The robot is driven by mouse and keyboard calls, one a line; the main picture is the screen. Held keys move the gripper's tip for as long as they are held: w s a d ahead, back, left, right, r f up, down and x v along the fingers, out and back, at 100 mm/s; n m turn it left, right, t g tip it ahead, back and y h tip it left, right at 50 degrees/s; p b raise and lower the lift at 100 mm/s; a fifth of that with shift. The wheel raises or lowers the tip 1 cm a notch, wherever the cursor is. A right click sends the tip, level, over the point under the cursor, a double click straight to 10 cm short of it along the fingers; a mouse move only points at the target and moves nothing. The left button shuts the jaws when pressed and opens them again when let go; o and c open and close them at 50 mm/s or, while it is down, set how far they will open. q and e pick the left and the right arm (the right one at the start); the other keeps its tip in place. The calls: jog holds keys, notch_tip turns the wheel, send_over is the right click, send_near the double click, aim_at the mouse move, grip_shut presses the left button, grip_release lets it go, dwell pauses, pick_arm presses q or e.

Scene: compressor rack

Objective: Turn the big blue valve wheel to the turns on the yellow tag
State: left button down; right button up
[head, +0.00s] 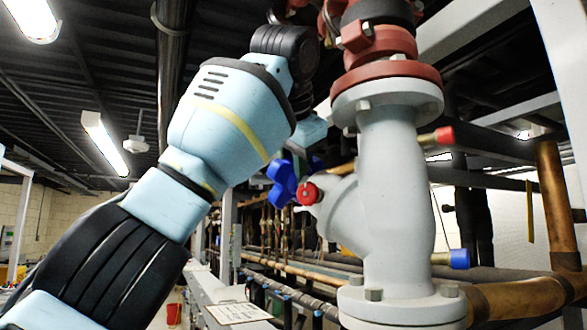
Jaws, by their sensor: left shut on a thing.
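A blue lobed wheel (283,182) shows beside the grey valve body, left of its angled branch. My left arm comes in from the left, rises and bends down at the wrist above the wheel. My left gripper (300,160) is at the upper right of the wheel, shut on it; its fingertips are mostly hidden behind my arm and in shadow. A narrow yellow strip, perhaps the yellow tag (530,211), hangs at the right; no writing on it can be read. My right gripper is not in view.
The grey valve body (390,190) with red flanges (385,78) stands close on the right. A red cap (308,193) and a blue cap (459,259) stick out near it. Copper pipe (520,298) runs at lower right. A clipboard (238,313) lies low in the middle.

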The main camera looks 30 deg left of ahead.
pick_arm(q)
jog(key=c, duration=1.3)
grip_release()
jog(key=shift+f, duration=0.15)
jog(key=shift+v, duration=3.9)
